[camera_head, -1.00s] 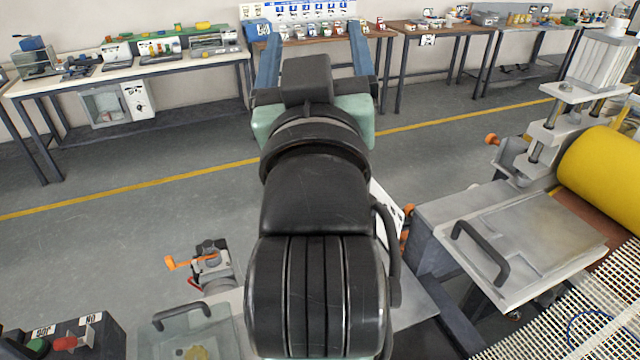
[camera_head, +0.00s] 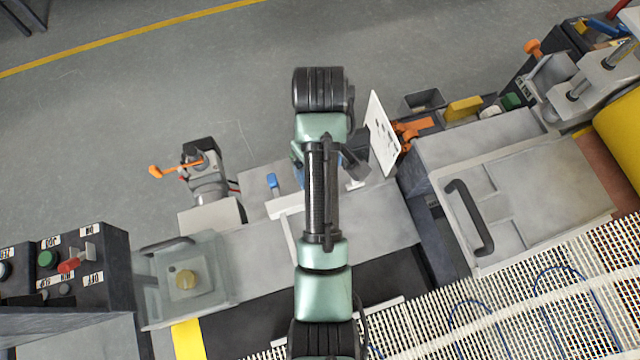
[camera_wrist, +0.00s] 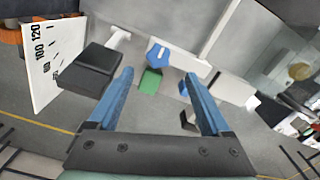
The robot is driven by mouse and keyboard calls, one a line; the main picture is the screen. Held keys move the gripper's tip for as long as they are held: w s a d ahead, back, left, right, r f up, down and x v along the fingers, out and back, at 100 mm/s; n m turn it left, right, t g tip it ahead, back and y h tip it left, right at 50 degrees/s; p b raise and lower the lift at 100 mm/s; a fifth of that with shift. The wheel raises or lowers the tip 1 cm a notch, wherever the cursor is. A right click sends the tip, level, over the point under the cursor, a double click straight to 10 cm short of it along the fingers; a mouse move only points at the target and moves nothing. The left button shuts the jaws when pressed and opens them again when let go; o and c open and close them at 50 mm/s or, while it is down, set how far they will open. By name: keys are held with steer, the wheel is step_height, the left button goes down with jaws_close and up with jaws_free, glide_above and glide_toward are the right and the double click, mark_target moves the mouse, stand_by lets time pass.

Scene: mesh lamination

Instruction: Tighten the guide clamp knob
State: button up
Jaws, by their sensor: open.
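In the wrist view a small blue knob-like piece (camera_wrist: 158,52) with a pale mark sits on the light grey plate, beyond and between my fingertips. I take it as the guide clamp knob. A green block (camera_wrist: 150,80) is just below it in the picture. My gripper (camera_wrist: 158,80) is open, with its blue fingers apart and nothing held. In the head view my arm hides most of the gripper. A small upright blue piece (camera_head: 272,182) stands left of the arm there; I cannot tell if it is the same knob.
A white scale card (camera_head: 382,135) and a dark block (camera_wrist: 90,68) stand close beside my gripper. A handled metal cover (camera_head: 530,190) and white mesh (camera_head: 480,320) are at right.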

step_height(320, 180, down, 9)
steer(key=shift+w+f+p, duration=0.1)
steer(key=shift+f+p, duration=0.05)
steer(key=shift+p, duration=0.35)
jaws_close()
